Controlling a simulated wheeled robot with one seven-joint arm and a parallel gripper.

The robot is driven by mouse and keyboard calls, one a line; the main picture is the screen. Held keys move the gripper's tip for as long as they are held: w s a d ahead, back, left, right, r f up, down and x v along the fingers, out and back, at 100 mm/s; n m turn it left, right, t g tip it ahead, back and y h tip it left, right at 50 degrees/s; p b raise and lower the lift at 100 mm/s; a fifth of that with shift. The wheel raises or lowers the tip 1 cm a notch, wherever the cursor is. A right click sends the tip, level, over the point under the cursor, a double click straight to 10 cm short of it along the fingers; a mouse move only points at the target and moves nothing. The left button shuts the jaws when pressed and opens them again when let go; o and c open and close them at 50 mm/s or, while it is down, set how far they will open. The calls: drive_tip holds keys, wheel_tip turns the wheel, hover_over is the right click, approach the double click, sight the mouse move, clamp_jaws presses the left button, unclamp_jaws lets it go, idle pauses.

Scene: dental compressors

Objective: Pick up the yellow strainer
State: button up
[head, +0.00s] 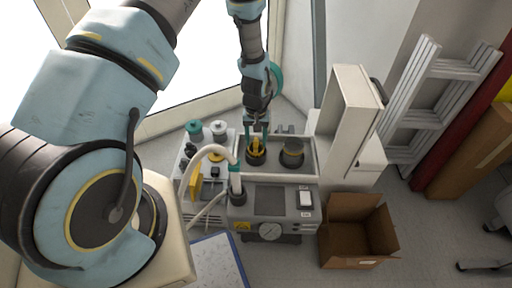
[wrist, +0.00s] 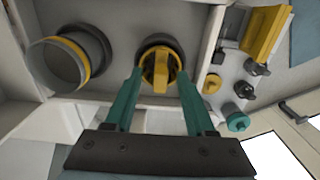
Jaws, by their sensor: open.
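The yellow strainer (head: 256,146) sits in a dark round socket in the compressor's open top compartment. In the wrist view the strainer (wrist: 160,68) shows a round yellow rim with a raised bar across it. My gripper (head: 256,128) is above the strainer, pointing down at it. In the wrist view the two green fingers of my gripper (wrist: 158,85) are apart, one on each side of the strainer, with nothing held between them. I cannot tell whether either finger touches it.
A lifted white lid (head: 345,115) stands to the right. A pale hose (head: 208,152) arches at the left. An open cardboard box (head: 358,230) lies on the floor at the right.

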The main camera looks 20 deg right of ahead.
drive_tip(key=shift+f, duration=0.3)
drive_tip(key=shift+c, duration=0.2)
clamp_jaws()
